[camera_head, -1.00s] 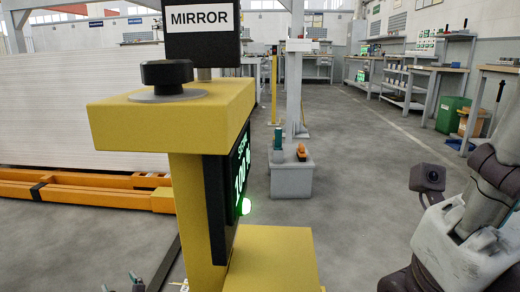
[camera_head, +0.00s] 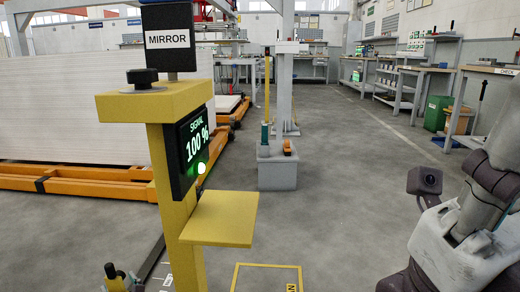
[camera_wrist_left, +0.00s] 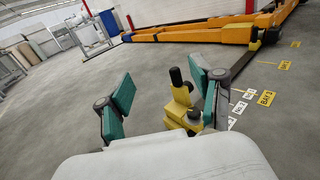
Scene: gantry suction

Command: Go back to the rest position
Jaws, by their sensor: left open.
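A yellow stand (camera_head: 180,240) with a MIRROR sign (camera_head: 167,40), a black knob (camera_head: 142,77) and a screen reading 100 % (camera_head: 195,145) stands close ahead. Orange rails (camera_head: 100,187) lie left, by white stacked panels (camera_head: 75,105). A grey post base (camera_head: 277,168) stands beyond. Open floor lies right of centre.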

